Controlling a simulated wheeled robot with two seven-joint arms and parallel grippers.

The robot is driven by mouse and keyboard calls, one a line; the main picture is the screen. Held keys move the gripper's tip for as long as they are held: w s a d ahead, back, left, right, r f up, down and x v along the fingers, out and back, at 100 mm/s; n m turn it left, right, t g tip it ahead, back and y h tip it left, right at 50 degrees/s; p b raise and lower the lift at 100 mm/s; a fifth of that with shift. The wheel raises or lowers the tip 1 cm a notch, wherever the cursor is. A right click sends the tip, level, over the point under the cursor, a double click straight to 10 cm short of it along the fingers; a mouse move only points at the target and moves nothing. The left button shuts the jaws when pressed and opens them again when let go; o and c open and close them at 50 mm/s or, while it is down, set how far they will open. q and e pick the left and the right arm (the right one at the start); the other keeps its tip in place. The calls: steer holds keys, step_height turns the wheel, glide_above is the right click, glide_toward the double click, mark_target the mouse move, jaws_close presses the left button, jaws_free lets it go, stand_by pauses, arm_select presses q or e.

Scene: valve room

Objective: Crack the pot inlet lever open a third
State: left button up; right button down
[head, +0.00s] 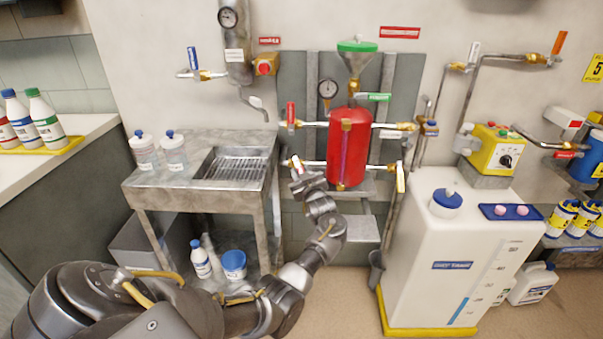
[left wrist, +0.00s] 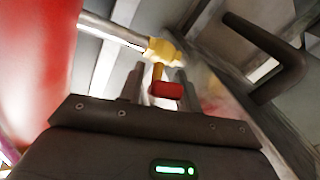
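The pot (head: 347,150) is a red upright cylinder on the back wall, with a funnel above it and short pipes with levers on both sides. My left gripper (head: 299,176) is at the pot's lower left, by a brass valve on the lower left pipe. In the left wrist view, a red lever grip (left wrist: 167,90) on a brass valve (left wrist: 160,52) lies between the fingers of my left gripper (left wrist: 158,88), which look apart. Whether they touch it I cannot tell. In the head view my gripper hides this lever. The right gripper is out of view.
A metal sink table (head: 195,200) stands left of the pot, with two bottles on it. A white tank (head: 450,260) stands to the right. Another red lever (head: 291,114) sits on the upper left pipe. Dark bars (left wrist: 270,60) show close to the gripper's right.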

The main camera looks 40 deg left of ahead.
arm_select(q)
steer(key=shift+o, duration=0.7)
steer(key=shift+s+d, duration=0.1)
steer(key=shift+d, duration=0.15)
steer(key=v, duration=1)
steer(key=shift+p, duration=0.4)
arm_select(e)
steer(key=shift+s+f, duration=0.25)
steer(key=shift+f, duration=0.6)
arm_select(q)
steer(key=shift+s+d, duration=0.1)
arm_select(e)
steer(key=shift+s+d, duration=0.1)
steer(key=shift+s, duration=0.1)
